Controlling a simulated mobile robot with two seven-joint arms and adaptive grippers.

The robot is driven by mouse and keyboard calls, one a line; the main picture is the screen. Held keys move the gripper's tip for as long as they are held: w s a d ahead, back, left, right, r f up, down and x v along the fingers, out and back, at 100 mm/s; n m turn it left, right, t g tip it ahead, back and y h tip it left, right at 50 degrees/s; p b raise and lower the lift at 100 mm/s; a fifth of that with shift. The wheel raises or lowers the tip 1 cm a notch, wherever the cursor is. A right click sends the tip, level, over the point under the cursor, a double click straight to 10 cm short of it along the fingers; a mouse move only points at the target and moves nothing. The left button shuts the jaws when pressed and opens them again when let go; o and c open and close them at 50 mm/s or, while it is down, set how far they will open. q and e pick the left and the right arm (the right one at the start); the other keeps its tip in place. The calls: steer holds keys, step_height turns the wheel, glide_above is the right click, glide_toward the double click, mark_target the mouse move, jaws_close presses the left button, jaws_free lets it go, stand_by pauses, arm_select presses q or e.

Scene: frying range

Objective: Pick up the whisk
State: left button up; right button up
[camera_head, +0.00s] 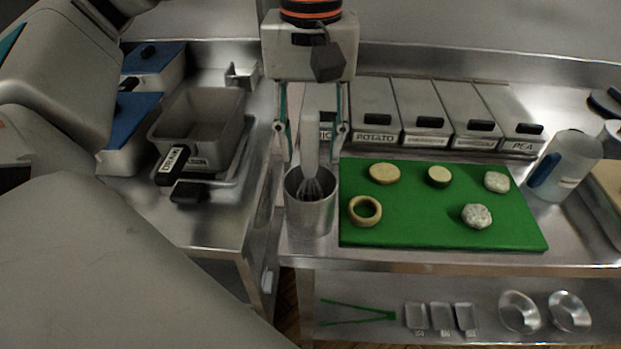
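The whisk (310,150) stands upright in a steel cylindrical pot (310,215), its pale handle up and its wires down inside the pot's mouth. My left gripper (312,150) points straight down above the pot. Its two fingers are spread, one on each side of the whisk handle, with gaps visible between the fingers and the handle. The lower part of the whisk is hidden inside the pot. My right gripper is not in view.
A green cutting board (425,222) with several round food pieces lies right of the pot. Lidded steel containers (375,110) line the back. A grey fryer basket (200,130) is at left, a clear jug (565,165) at right. Green tongs (345,314) lie on the lower shelf.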

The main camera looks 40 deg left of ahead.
mark_target(310, 162)
arm_select(q)
steer(key=shift+s+f, duration=0.1)
steer(key=shift+f, duration=1.9)
jaws_close()
steer(key=shift+r, duration=0.1)
